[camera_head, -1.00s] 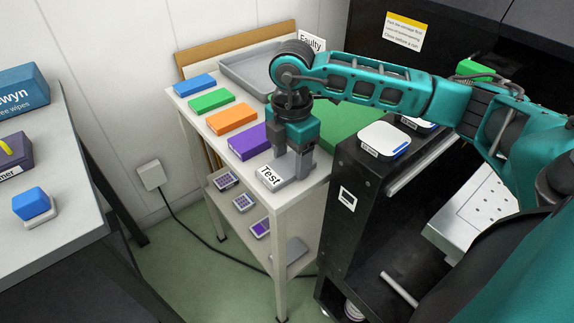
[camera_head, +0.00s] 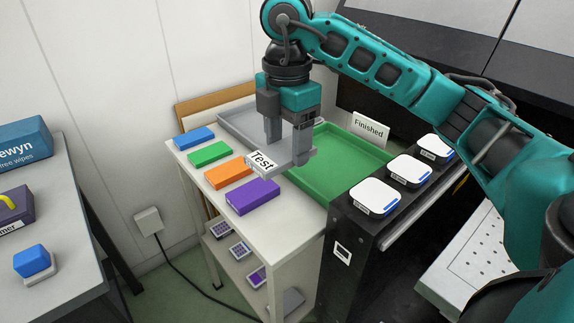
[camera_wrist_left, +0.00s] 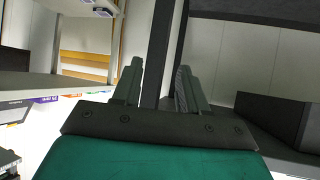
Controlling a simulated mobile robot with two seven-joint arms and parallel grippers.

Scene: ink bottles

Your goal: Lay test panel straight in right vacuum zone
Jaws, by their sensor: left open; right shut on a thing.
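The test panel (camera_head: 296,156) is a small grey piece with a white "Test" label, seen in the head view. My right gripper (camera_head: 286,148) is shut on it and holds it raised over the white side table, beside the coloured blocks. Part of a light perforated bed (camera_head: 478,232) shows at the right, inside the dark machine, partly behind my right arm. Which part of it is the right vacuum zone cannot be told. My left gripper (camera_wrist_left: 158,88) shows in the left wrist view, open and empty.
Blue, green, orange and purple (camera_head: 253,196) blocks lie on the side table (camera_head: 290,218). A grey tray (camera_head: 232,122) and a green tray (camera_head: 340,165) with a "Finished" sign (camera_head: 370,128) stand behind. Several white-topped devices (camera_head: 375,197) line the machine's black edge.

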